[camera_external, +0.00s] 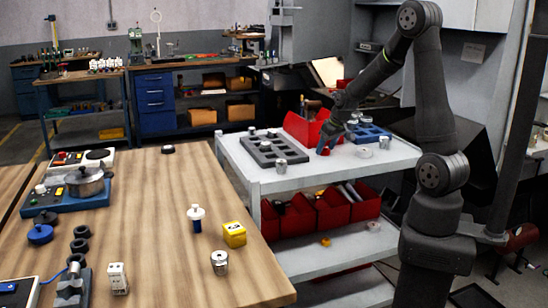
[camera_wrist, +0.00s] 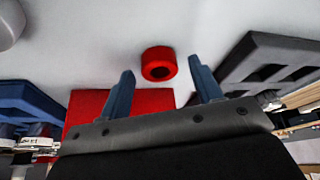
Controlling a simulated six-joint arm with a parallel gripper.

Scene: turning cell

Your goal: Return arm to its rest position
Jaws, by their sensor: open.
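My gripper (camera_external: 325,147) is over the top shelf of the white cart (camera_external: 235,158), low and close to the surface. In the wrist view my gripper (camera_wrist: 163,87) has its two blue fingers spread apart with nothing between them. A red ring-shaped part (camera_wrist: 159,63) stands on the white surface just beyond the fingertips, apart from them. In the external view the red part (camera_external: 325,151) is mostly hidden at the fingertips.
A dark grey tray (camera_external: 262,152) with metal parts is left of my gripper, and a blue tray (camera_external: 372,133) is right. A red bin (camera_external: 300,131) stands behind. The wooden table (camera_external: 150,215) holds a yellow box (camera_external: 234,234) and a metal cylinder (camera_external: 219,262).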

